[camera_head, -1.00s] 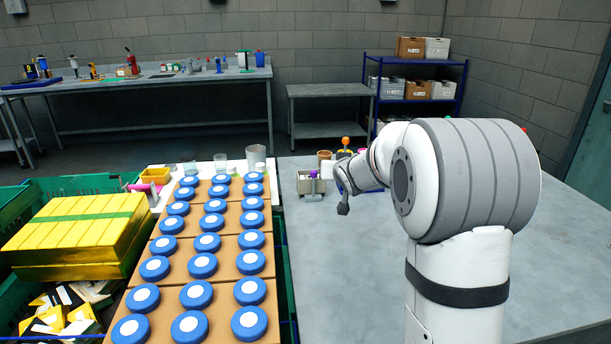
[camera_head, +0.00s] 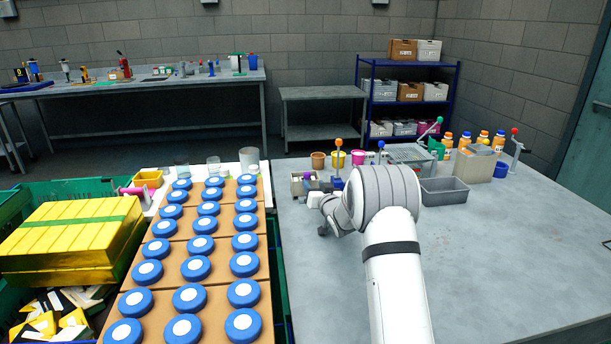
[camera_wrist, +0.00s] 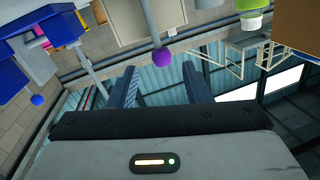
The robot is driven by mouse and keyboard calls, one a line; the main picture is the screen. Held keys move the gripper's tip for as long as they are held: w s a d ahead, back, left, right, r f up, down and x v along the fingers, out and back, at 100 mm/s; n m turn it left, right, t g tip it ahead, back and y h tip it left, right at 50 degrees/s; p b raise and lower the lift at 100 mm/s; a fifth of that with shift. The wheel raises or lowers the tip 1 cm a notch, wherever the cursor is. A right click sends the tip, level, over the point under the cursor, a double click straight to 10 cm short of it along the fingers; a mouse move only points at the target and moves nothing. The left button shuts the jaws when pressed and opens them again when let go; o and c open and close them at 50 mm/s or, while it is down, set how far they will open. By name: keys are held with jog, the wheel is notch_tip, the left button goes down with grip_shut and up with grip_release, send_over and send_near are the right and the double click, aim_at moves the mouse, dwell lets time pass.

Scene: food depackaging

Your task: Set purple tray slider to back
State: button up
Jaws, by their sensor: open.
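The purple slider knob (camera_head: 307,178) belongs to a small grey tray fixture (camera_head: 298,186) at the far left of the grey table, partly behind my arm. In the wrist view, which looks tilted and upside down, the round purple knob (camera_wrist: 163,57) sits at the end of a grey rod, near the image centre. My gripper (camera_wrist: 160,88) is open and empty. The knob shows between the directions of its two fingers, apart from them.
An orange-knobbed lever on a blue base (camera_head: 338,160) stands just right of the tray. A blue-knobbed lever (camera_head: 380,150), cups and a grey bin (camera_head: 444,190) stand farther right. Blue-lidded jars on brown boards (camera_head: 195,267) fill the left. The table's front is clear.

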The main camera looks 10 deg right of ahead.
aim_at(309, 177)
jog(key=w, duration=0.2)
jog(key=w+a+p, duration=0.1)
jog(key=w, duration=0.4)
jog(key=shift+a+r, duration=0.15)
jog(key=shift+a, duration=0.1)
jog(key=shift+c, duration=0.5)
grip_shut()
